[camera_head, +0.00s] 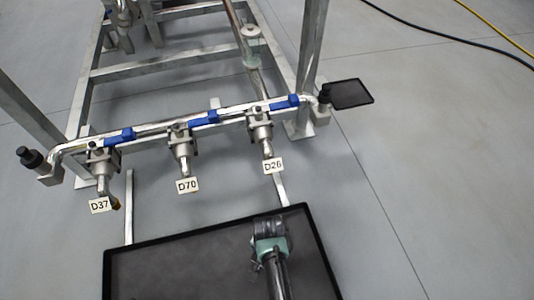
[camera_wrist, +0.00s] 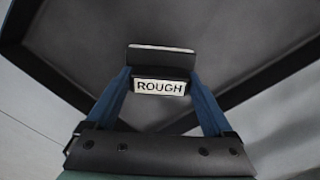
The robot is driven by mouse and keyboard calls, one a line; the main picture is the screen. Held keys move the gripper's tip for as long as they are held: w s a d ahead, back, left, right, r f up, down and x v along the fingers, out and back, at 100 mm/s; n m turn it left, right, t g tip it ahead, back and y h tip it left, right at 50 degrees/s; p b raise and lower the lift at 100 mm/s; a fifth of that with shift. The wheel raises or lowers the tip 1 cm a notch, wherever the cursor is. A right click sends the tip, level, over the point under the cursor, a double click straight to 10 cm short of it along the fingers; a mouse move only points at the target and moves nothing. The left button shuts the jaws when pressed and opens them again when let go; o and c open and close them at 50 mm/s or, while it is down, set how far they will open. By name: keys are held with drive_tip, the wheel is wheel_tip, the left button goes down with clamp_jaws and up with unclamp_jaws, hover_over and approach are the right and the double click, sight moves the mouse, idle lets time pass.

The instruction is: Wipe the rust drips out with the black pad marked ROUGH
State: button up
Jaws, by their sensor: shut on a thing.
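The black pad (camera_wrist: 160,61) with a white ROUGH label shows in the wrist view. My gripper (camera_wrist: 161,84) is shut on it, with one blue finger at each side. The large dark tray (camera_head: 190,262) with a raised black rim lies at the bottom of the head view. Its floor and rim also show behind the pad in the wrist view (camera_wrist: 235,55). I cannot make out rust drips on the tray. A small brown spot (camera_head: 115,203) shows beside the D37 tag (camera_head: 100,205).
A metal skid frame (camera_head: 160,70) carries a pipe with several blue-handled valves. Tags D70 (camera_head: 188,185) and D26 (camera_head: 273,166) hang above the tray's far side. A small dark tray (camera_head: 352,93) lies on the right. Grey floor (camera_head: 450,190) is clear there; hoses cross the top right.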

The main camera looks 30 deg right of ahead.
drive_tip(key=shift+r+p, duration=2.1)
drive_tip(key=shift+r, duration=0.1)
